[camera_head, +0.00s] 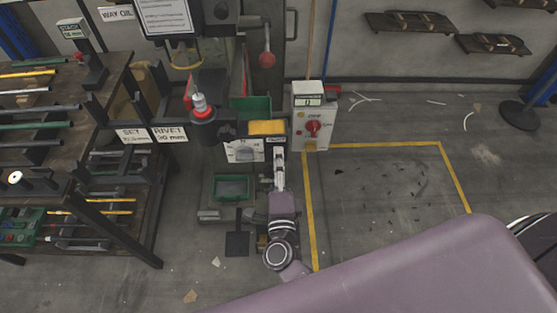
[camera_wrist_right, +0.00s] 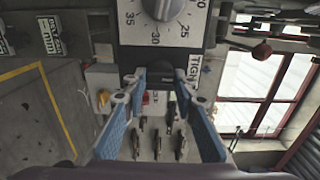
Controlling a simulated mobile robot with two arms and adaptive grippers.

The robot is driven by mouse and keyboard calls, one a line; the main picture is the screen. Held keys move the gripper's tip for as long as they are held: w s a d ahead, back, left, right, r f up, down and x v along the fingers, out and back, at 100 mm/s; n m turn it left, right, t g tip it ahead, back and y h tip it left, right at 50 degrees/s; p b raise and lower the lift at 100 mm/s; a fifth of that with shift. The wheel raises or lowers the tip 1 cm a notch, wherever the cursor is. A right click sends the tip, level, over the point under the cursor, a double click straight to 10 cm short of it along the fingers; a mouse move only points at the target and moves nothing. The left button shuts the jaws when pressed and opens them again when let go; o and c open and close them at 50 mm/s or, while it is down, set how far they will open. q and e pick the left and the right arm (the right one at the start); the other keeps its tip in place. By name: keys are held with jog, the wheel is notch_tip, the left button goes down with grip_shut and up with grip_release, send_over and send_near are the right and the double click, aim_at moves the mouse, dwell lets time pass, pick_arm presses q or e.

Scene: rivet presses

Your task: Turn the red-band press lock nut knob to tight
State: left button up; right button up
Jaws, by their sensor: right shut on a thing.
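The press (camera_head: 240,125) has a red band (camera_head: 202,113) around its dark cylinder. On its front is a white dial plate (camera_head: 243,151) with a grey knob; in the right wrist view, the dial (camera_wrist_right: 163,8) shows numbers around it. A TIGHT label (camera_wrist_right: 193,72) sits at the dial box's corner. My right gripper (camera_head: 279,153) is at the right side of this box. In the right wrist view its blue fingers (camera_wrist_right: 160,86) stand apart, closed about the lock nut knob at the box's edge. The knob itself is mostly hidden. My left gripper is not in view.
A yellow bin (camera_head: 267,127) and a green bin (camera_head: 251,107) sit on the press. A control box with a red switch (camera_head: 313,129) stands close to its right. A rod rack (camera_head: 75,130) is at left. The yellow-outlined floor (camera_head: 385,190) is mostly clear.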

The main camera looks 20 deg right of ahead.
jog(key=shift+f, duration=0.1)
jog(key=o, duration=1.1)
jog(key=shift+s, duration=0.1)
jog(key=v, duration=1.2)
